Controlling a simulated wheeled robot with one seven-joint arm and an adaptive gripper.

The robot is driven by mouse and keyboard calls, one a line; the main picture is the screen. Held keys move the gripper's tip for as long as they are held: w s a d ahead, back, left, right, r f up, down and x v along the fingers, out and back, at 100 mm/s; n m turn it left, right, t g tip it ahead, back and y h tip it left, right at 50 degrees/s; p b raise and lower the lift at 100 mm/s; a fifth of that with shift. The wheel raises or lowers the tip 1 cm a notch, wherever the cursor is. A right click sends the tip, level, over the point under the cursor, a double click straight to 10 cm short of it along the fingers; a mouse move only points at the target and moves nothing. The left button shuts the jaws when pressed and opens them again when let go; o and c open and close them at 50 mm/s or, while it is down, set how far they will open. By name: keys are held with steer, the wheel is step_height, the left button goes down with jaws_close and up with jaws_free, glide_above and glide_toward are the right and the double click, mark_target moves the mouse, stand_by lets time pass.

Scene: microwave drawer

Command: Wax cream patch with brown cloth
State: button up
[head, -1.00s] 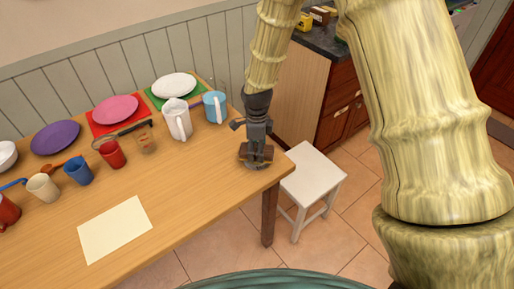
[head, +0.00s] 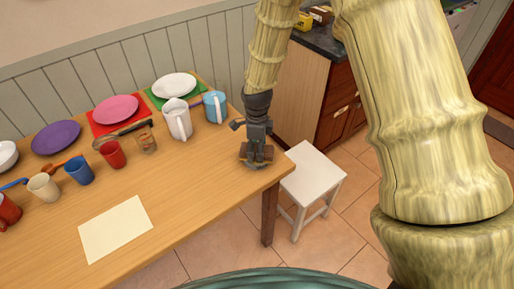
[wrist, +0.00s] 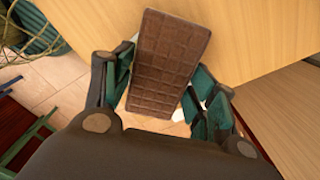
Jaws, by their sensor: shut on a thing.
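The cream patch (head: 115,229) lies flat on the front left part of the wooden table in the head view. My gripper (head: 257,154) is near the table's right corner, well to the right of the patch. It is shut on the brown cloth (head: 244,152), a thick dark brown pad. The wrist view shows the cloth's grid-patterned face (wrist: 165,62) between the two green-padded fingers. The gripper hides part of the cloth in the head view. Whether the cloth touches the tabletop, I cannot tell.
The wooden table (head: 185,200) is clear between gripper and patch. Along its back stand a white pitcher (head: 178,120), a blue mug (head: 215,107), a red cup (head: 112,154), other cups and several plates. A white stool (head: 313,175) stands beyond the table's right end.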

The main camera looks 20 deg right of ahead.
steer(key=shift+s, duration=0.1)
steer(key=shift+r+p, duration=2.9)
steer(key=shift+r, duration=0.6)
